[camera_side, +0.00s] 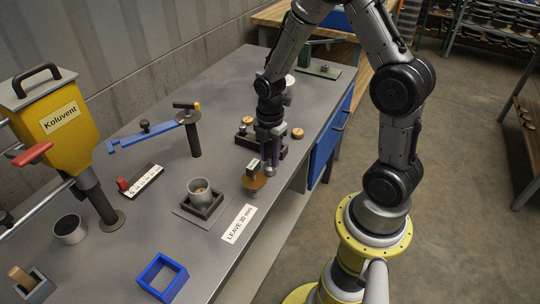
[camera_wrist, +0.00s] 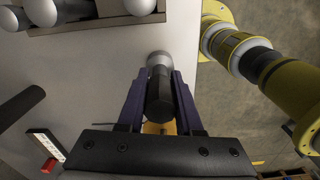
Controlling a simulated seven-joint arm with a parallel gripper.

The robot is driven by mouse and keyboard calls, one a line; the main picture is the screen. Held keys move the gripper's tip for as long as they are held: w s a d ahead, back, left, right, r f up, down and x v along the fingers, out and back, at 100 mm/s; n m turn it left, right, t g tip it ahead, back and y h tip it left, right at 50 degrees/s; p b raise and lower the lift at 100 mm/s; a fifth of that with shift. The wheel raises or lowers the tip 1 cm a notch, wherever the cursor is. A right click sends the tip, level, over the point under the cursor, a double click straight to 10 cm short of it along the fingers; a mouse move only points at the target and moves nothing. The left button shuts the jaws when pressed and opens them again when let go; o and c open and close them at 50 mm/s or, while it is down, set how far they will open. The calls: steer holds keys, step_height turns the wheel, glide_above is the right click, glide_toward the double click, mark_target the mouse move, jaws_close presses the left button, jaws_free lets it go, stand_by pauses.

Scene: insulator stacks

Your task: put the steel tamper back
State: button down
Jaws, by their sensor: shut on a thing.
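My gripper (camera_side: 270,160) is over the right part of the grey bench, near its front edge, with its fingers pointing down. In the wrist view its two purple fingers (camera_wrist: 160,100) are shut on the steel tamper, a dark cylinder with a rounded grey steel end (camera_wrist: 159,60). In the side view the fingers mostly hide the tamper, and I cannot tell whether its lower end touches the bench.
A grey cup (camera_side: 199,191) stands in a square holder further left. A "LEAVE 30 mm" card (camera_side: 239,223), a blue square frame (camera_side: 162,276) and a yellow hopper (camera_side: 48,112) are also on the bench.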

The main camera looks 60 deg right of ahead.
steer(key=shift+f, duration=0.15)
steer(key=c, duration=0.6)
jaws_free()
step_height(320, 180, up, 11)
steer(key=shift+r, duration=0.15)
steer(key=shift+a+r, duration=0.1)
steer(key=shift+r, duration=0.55)
steer(key=shift+s+a+r+m+t, duration=0.95)
steer(key=shift+s+a+r+m, duration=0.6)
steer(key=shift+s+m, duration=1.05)
steer(key=shift+s+a+r+m+t, duration=0.9)
steer(key=shift+s+a+r+m, duration=0.7)
steer(key=shift+s+m, duration=0.95)
steer(key=shift+s+a+r+m+t, duration=1.1)
steer(key=shift+s+r+m, duration=0.9)
steer(key=shift+m, duration=0.95)
